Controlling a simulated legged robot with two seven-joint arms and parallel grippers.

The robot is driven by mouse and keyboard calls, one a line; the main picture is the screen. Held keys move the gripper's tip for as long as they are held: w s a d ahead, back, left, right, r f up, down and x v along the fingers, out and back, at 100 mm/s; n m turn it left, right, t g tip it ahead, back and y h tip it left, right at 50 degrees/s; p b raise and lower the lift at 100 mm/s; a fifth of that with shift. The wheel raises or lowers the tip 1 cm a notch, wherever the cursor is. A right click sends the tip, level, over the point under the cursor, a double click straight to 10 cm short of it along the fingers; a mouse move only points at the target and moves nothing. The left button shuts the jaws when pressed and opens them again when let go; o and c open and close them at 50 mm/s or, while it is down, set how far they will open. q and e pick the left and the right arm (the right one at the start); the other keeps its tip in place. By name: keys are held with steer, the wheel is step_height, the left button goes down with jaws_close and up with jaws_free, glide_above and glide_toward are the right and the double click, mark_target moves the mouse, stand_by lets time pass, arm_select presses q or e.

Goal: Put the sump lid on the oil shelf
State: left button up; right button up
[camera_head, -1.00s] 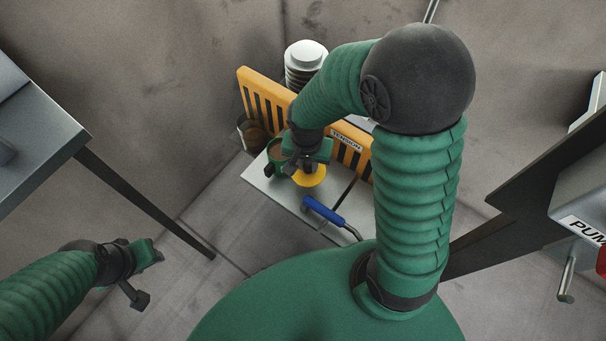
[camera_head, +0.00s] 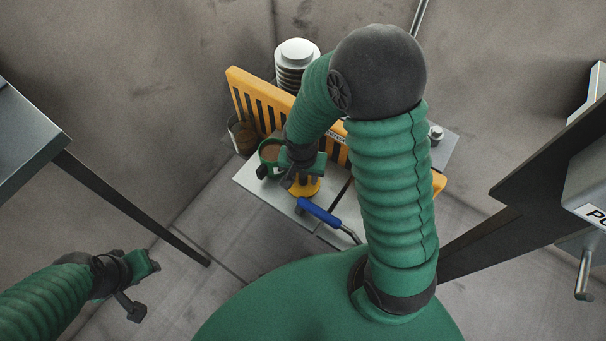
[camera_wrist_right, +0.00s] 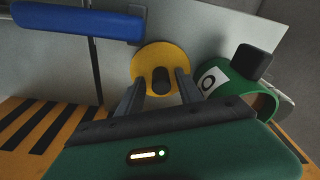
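The yellow round lid (camera_head: 307,189) with a black knob, which I take to be the sump lid, is at the grey bench top (camera_head: 262,188). In the right wrist view the lid (camera_wrist_right: 150,60) is straight ahead, its knob between the fingertips. My right gripper (camera_head: 295,180) is above the lid and partly hides it in the head view. Its fingers (camera_wrist_right: 159,88) are apart, with gaps beside the knob. My left gripper (camera_head: 143,287) is open and empty at the lower left, away from the bench. I cannot tell which surface is the oil shelf.
A green can (camera_wrist_right: 226,86) stands close to my right gripper. A blue-handled lever (camera_head: 318,211) crosses the bench front. A yellow slotted guard (camera_head: 245,92) runs behind. A ribbed white-topped cylinder (camera_head: 296,52) is beyond it. A metal table (camera_head: 25,135) stands left.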

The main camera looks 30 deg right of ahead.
mark_target(302, 187)
steer(key=shift+r, duration=0.35)
steer(key=s+a+r+n+p, duration=0.2)
steer(key=r+n, duration=0.2)
steer(key=r, duration=0.2)
steer(key=s+a+r+n+t+y+p, duration=0.1)
steer(key=s+a+r+n+p, duration=0.1)
steer(key=r+n, duration=0.3)
steer(key=shift+s+a+r+t+p, duration=0.2)
steer(key=shift+a+r+t+p, duration=0.15)
steer(key=shift+r, duration=0.4)
steer(key=shift+d, duration=0.1)
